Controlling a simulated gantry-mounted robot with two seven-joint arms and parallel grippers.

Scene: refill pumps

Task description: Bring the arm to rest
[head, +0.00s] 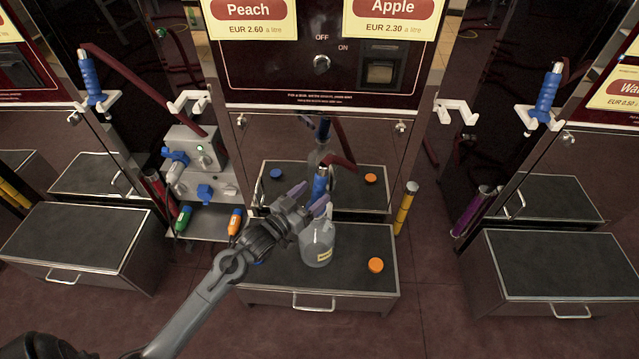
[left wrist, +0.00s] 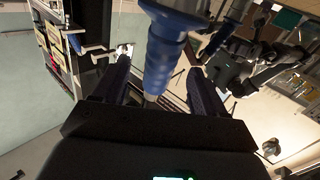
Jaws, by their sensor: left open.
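My left gripper (head: 309,197) is open at the blue pump nozzle (head: 320,186), its two fingers apart. In the left wrist view the blue nozzle (left wrist: 165,55) stands between the open fingers (left wrist: 160,90); I cannot tell whether they touch it. The nozzle points down over a clear jug (head: 318,248) with a yellow label, and the gripper hides the jug's mouth. A dark red hose (head: 340,161) runs from the nozzle. My right gripper is not in view.
The jug stands on a dark-topped drawer step (head: 345,285) with an orange cap (head: 376,265). The mirrored panel behind reflects things. Other nozzles hang in white holders at left (head: 91,78) and right (head: 547,90).

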